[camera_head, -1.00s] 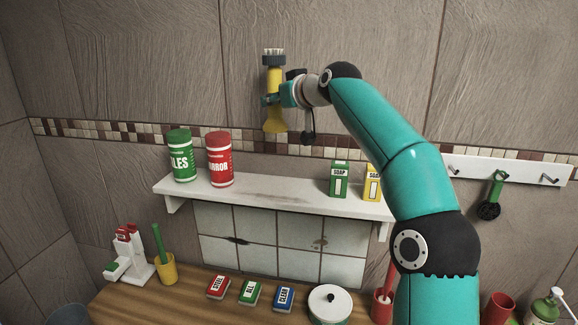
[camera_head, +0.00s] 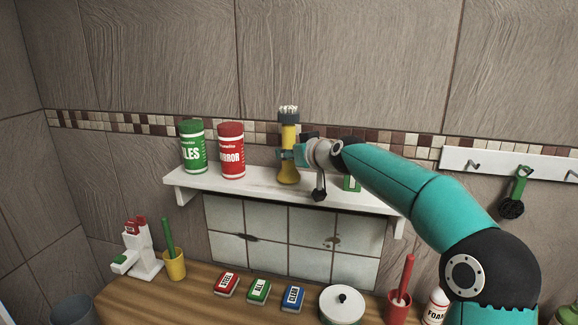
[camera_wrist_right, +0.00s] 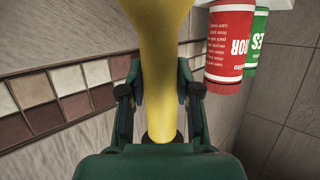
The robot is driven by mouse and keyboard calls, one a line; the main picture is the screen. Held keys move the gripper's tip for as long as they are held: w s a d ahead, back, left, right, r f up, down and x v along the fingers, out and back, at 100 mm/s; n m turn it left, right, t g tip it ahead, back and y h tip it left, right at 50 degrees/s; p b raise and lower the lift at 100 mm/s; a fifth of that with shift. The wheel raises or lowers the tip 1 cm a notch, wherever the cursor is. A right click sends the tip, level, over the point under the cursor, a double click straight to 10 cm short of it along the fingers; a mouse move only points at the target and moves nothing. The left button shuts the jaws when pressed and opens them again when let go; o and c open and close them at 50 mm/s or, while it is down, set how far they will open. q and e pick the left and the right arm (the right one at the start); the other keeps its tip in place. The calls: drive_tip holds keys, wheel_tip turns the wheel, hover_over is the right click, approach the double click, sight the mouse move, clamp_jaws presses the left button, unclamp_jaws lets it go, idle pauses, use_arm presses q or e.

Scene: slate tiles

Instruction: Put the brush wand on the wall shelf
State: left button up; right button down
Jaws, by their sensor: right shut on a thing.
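In the right wrist view the wand (camera_wrist_right: 165,60) runs between the two fingers (camera_wrist_right: 163,105). The white wall shelf (camera_head: 258,187) lies at and behind the wand's lower end. I cannot tell whether that end touches the shelf top. My left gripper is not in view.
A red canister (camera_head: 231,152) and a green canister (camera_head: 193,147) stand on the shelf, left of the wand. A green soap box (camera_head: 352,184) is partly hidden behind my right arm. A hook rail (camera_head: 540,166) is at right. A wooden counter (camera_head: 190,300) with several items lies below.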

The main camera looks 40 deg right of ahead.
drive_tip(key=shift+f, duration=0.5)
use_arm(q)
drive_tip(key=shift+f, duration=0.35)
use_arm(e)
drive_tip(key=shift+r, duration=0.15)
drive_tip(key=shift+s, duration=0.1)
drive_tip(key=c, duration=0.8)
unclamp_jaws()
use_arm(q)
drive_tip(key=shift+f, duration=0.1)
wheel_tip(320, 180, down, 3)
drive_tip(key=b, duration=0.3)
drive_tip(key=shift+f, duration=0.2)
use_arm(e)
drive_tip(key=v, duration=1.2)
